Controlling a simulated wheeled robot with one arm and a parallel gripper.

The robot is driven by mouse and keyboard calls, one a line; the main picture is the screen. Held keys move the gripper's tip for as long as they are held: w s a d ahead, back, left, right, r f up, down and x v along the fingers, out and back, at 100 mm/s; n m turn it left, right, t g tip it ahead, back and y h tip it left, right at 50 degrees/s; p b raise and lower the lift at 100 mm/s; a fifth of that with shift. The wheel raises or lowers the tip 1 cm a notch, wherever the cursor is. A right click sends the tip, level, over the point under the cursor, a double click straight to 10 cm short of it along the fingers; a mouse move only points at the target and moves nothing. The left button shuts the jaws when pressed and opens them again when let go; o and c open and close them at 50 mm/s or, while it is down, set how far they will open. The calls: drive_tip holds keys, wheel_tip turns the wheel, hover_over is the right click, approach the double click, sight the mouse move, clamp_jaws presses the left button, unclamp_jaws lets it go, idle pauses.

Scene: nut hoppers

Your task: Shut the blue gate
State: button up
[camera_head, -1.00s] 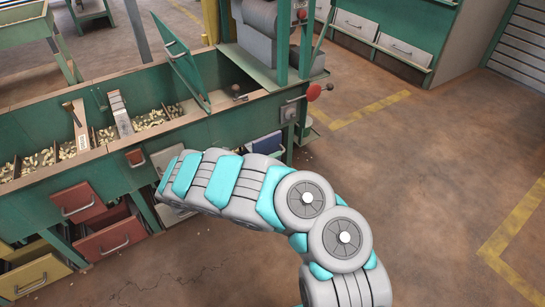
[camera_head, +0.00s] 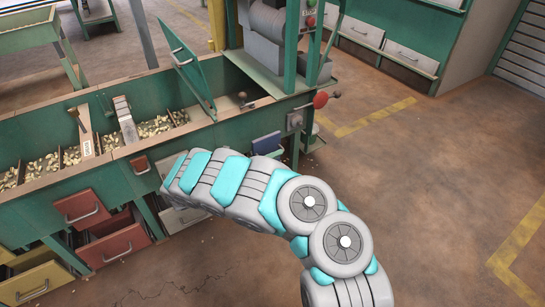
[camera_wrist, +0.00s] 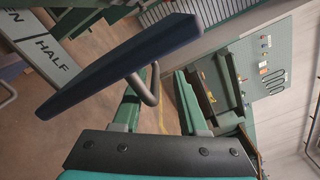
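The blue gate (camera_head: 266,143) is a small blue panel on the front of the green hopper bench in the head view, just past the upper edge of my arm. In the wrist view a dark blue panel (camera_wrist: 110,66) with a grey bar handle (camera_wrist: 152,88) slants across the upper left, close to the camera. My gripper (camera_wrist: 165,78) shows there as two green fingers standing apart above a dark bolted plate. The handle is at the left finger; contact is unclear. In the head view my gripper is hidden behind my arm.
The hopper bench (camera_head: 60,188) holds nuts in several bays. The floor at right is clear.

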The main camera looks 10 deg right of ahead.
drive_tip(key=shift+f, duration=0.1)
drive_tip(key=v, duration=0.8)
drive_tip(key=shift+d, duration=0.1)
